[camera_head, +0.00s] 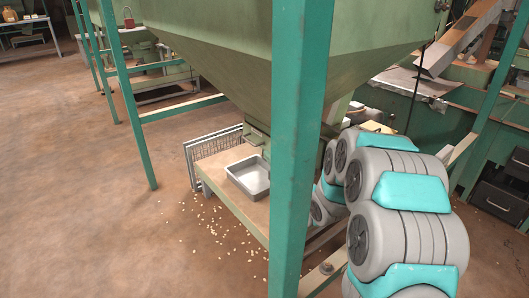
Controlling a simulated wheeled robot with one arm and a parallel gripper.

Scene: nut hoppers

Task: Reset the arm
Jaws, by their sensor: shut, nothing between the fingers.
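My arm, in grey and turquoise links, fills the right of the head view and reaches forward under the large green hopper (215,40). My gripper does not show; the far end of the arm is hidden behind the thick green post (297,150) and its own links. A grey metal tray (250,177) stands on a low wooden bench (225,165) below the hopper outlet.
The thick green post stands close in front of my arm, and a wooden beam (325,270) runs beside it. Pale nuts (215,215) lie scattered on the brown floor. A wire mesh panel (213,150) leans by the bench. The floor at left (70,200) is clear.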

